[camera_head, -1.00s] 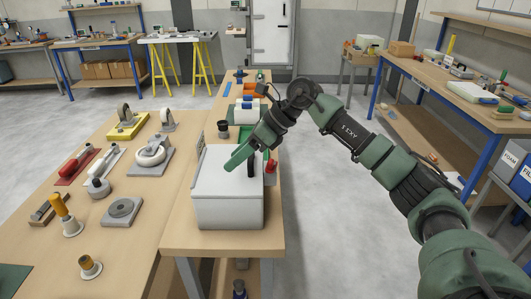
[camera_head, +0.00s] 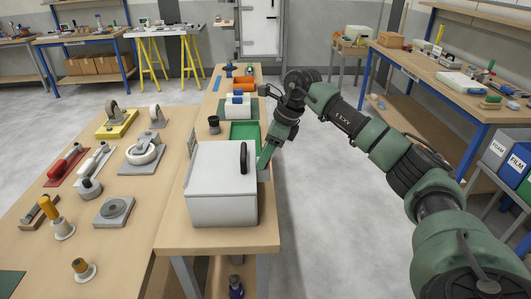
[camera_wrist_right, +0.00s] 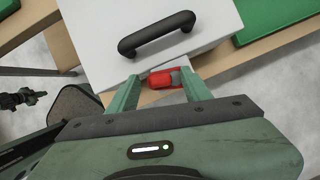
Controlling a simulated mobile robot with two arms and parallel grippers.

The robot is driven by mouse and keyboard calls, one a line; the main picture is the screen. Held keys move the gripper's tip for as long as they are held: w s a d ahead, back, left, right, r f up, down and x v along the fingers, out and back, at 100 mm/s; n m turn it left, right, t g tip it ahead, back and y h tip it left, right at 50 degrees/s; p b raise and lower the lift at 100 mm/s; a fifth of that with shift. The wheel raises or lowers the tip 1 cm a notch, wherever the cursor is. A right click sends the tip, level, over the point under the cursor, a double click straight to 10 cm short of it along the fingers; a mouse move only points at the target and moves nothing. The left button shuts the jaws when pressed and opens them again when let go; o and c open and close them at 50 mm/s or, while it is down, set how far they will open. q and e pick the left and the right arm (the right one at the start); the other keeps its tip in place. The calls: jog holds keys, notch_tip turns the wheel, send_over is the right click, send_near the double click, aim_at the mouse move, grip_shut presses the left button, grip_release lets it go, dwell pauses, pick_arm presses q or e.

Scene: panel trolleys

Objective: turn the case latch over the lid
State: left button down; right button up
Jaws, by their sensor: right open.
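The case (camera_head: 222,208) is a pale grey box with a closed lid and a black handle (camera_head: 244,158); the handle also shows in the wrist view (camera_wrist_right: 157,33). The red latch (camera_wrist_right: 160,79) sits at the lid's edge in the wrist view, with a grey part at its end. My right gripper (camera_head: 264,160) is at the right side of the case. In the wrist view the right gripper (camera_wrist_right: 159,76) is open, with one finger on each side of the latch; I cannot tell whether they touch it. In the head view the gripper hides the latch. My left gripper is not in view.
Casters and hand tools cover the bench (camera_head: 140,205) at left.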

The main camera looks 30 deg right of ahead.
grip_shut()
jog(key=shift+m, duration=0.3)
jog(key=m, duration=0.1)
jog(key=m+h, duration=0.1)
jog(key=m, duration=0.1)
jog(key=shift+w+a+t, duration=0.3)
jog(key=shift+t, duration=0.1)
jog(key=m, duration=0.1)
jog(key=m+h, duration=0.1)
jog(key=m, duration=0.2)
jog(key=shift+w+a+h, duration=0.2)
jog(key=shift+w+h, duration=0.1)
jog(key=shift+h, duration=0.1)
jog(key=m, duration=0.1)
jog(key=m+h+b, duration=0.1)
jog(key=m, duration=0.1)
jog(key=shift+w+a+m, duration=0.1)
jog(key=shift+w+m, duration=0.2)
jog(key=shift+w, duration=0.05)
jog(key=shift+w+r+m+h, duration=0.15)
jog(key=shift+m+h, duration=0.3)
jog(key=shift+m, duration=0.5)
jog(key=shift+w+f+m+h, duration=0.15)
jog(key=shift+m+h, duration=0.3)
jog(key=shift+m, duration=0.5)
jog(key=shift+r, duration=0.1)
